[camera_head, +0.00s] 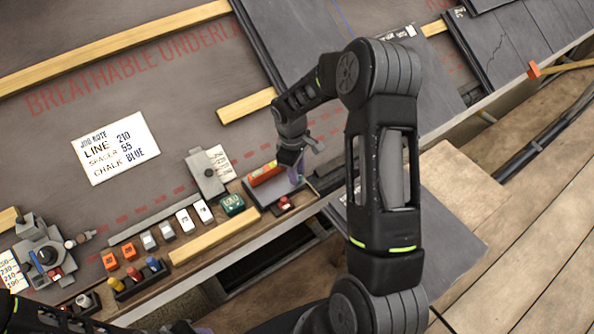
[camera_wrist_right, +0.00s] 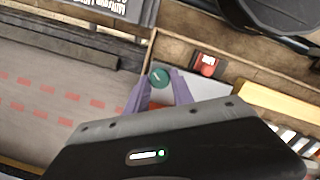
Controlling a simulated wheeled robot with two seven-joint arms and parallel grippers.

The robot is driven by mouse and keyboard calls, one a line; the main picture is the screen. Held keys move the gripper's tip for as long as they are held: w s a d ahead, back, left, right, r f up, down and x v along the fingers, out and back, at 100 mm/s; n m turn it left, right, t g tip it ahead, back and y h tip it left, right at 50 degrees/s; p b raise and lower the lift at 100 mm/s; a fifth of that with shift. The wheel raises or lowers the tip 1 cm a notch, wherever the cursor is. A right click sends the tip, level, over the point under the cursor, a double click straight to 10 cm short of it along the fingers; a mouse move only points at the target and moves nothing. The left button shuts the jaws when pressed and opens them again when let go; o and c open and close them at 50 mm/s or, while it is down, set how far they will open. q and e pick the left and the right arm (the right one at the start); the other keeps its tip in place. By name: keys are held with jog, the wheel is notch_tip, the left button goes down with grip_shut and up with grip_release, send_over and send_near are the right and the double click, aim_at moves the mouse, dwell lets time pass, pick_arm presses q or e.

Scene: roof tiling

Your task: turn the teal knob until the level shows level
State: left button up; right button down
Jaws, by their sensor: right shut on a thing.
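The teal knob (camera_wrist_right: 160,77) is round and sits between the two purple fingers of my right gripper (camera_wrist_right: 160,90) in the right wrist view. The fingers are shut on its sides. In the head view my right gripper (camera_head: 294,172) reaches down into a small dark-rimmed tray, and it hides the knob there. A red and yellow bar (camera_head: 265,173), perhaps the level, lies just left of the fingers; its reading is too small to tell. Part of my left arm shows at the bottom left edge. A purple bit at the bottom edge may be my left gripper (camera_head: 203,330); its fingers are unclear.
A red button block (camera_head: 285,203) stands close to the right gripper, and a teal block (camera_head: 232,204) is to its left. Several white and orange blocks line the ledge. A job note (camera_head: 116,147) lies on the underlay. Slates (camera_head: 515,42) lie upper right.

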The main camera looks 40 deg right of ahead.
jog(key=n, duration=0.4)
jog(key=shift+w+r+p, duration=0.15)
jog(key=shift+r+p, duration=0.05)
jog(key=shift+p, duration=0.15)
jog(key=shift+n, duration=1.7)
jog(key=shift+a+f, duration=0.1)
jog(key=c, duration=1.1)
grip_release()
jog(key=r, duration=0.5)
jog(key=r+p, duration=0.1)
jog(key=r, duration=0.1)
jog(key=shift+a+r, duration=0.3)
jog(key=shift+r, duration=0.1)
